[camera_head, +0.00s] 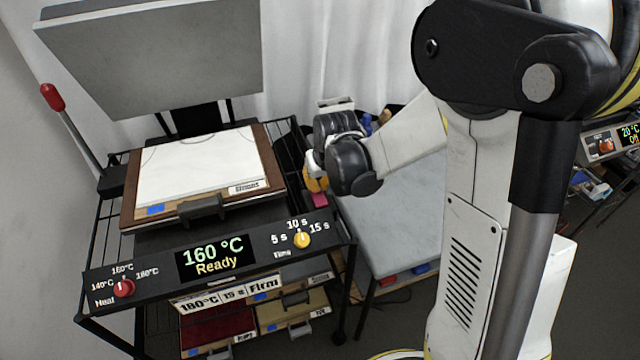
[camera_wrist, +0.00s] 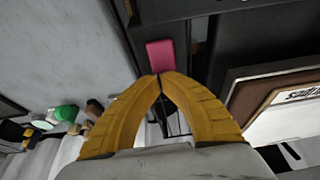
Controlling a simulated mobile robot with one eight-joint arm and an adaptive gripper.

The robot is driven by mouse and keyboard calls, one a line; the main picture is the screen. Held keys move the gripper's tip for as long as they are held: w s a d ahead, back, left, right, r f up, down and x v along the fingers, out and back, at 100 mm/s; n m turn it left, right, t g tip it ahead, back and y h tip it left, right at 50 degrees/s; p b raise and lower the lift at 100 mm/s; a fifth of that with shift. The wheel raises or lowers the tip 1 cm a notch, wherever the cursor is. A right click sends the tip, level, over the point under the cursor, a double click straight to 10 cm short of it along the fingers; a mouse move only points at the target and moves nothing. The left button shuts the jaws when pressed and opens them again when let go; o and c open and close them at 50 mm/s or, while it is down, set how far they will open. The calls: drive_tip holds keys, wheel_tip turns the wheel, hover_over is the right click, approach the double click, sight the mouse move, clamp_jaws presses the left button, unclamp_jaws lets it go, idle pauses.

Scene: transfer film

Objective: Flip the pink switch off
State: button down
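The pink switch (camera_wrist: 161,55) shows in the wrist view just beyond my fingertips, on the edge of a dark panel. It also shows in the head view (camera_head: 320,201) at the right side of the heat press, just below my gripper. My gripper (camera_wrist: 160,76) has its two yellow fingers with the tips together, and nothing shows between them. The tips are at the near end of the switch; I cannot tell whether they touch it. In the head view my gripper (camera_head: 316,184) is partly hidden by my own wrist.
The heat press panel reads "160 °C Ready" on its display (camera_head: 215,257), with a red knob (camera_head: 123,288) and a yellow knob (camera_head: 302,240). The raised platen (camera_head: 150,55) stands above the white board (camera_head: 195,165). A grey table (camera_head: 395,225) lies to the right.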

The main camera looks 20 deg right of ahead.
drive_tip(key=shift+w+f+g, duration=0.4)
drive_tip(key=shift+f+g, duration=0.25)
drive_tip(key=shift+g, duration=0.35)
drive_tip(key=shift+s+r, duration=0.45)
drive_tip(key=shift+s, duration=0.4)
wheel_tip(320, 180, up, 14)
drive_tip(key=p, duration=0.6)
drive_tip(key=shift+w, duration=0.45)
drive_tip(key=shift+s, duration=0.1)
drive_tip(key=s+r+t+b, duration=0.1)
drive_tip(key=s+t+b, duration=0.1)
drive_tip(key=s, duration=0.8)
drive_tip(key=s+a+r+t+b, duration=0.1)
drive_tip(key=s+t+b, duration=0.2)
drive_tip(key=s, duration=0.7)
drive_tip(key=shift+s+r, duration=0.25)
drive_tip(key=shift+s, duration=0.05)
